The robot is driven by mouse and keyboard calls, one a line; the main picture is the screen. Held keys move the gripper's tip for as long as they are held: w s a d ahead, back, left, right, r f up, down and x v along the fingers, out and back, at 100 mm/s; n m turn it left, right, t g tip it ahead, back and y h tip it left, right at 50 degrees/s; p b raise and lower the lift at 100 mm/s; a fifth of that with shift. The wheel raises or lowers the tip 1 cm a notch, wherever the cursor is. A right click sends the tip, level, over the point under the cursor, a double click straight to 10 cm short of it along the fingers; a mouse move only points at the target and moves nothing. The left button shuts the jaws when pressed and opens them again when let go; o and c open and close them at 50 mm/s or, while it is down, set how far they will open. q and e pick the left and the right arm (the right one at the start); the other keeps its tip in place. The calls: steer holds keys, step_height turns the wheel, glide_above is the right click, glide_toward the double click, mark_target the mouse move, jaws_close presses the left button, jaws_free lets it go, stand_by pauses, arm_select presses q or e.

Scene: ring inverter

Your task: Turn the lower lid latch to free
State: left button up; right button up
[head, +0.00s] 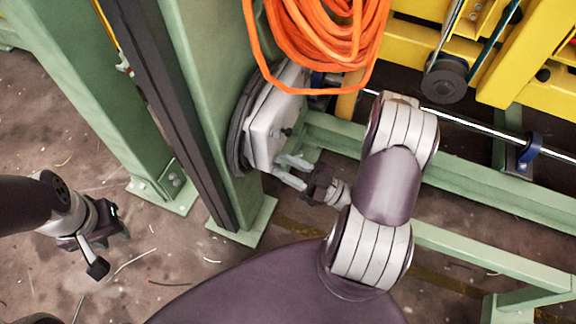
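The pale grey inverter box (273,118) is fixed to the side of a green post, its lid facing right. A small dark latch (286,132) shows on the upper part of the lid. My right gripper (282,167) is at the lid's lower edge, its two pale fingers pointing left at the box with a small gap between them. The lower latch is not clearly visible; the fingers seem to cover that spot. I cannot tell whether they grip it. My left gripper (108,243) is open and empty over the floor at the lower left, away from the box.
A coiled orange cable (325,40) hangs right above the box. Green posts (95,80) stand left of it, and a green rail (480,185) runs behind my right arm. Yellow frames (520,70) with a dark pulley (446,78) fill the upper right. Floor around my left gripper is mostly free.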

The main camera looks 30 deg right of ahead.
steer(key=p+v, duration=0.1)
steer(key=v, duration=1.1)
steer(key=shift+s+d+f+p, duration=0.15)
steer(key=shift+d+p, duration=0.1)
steer(key=shift+p, duration=0.15)
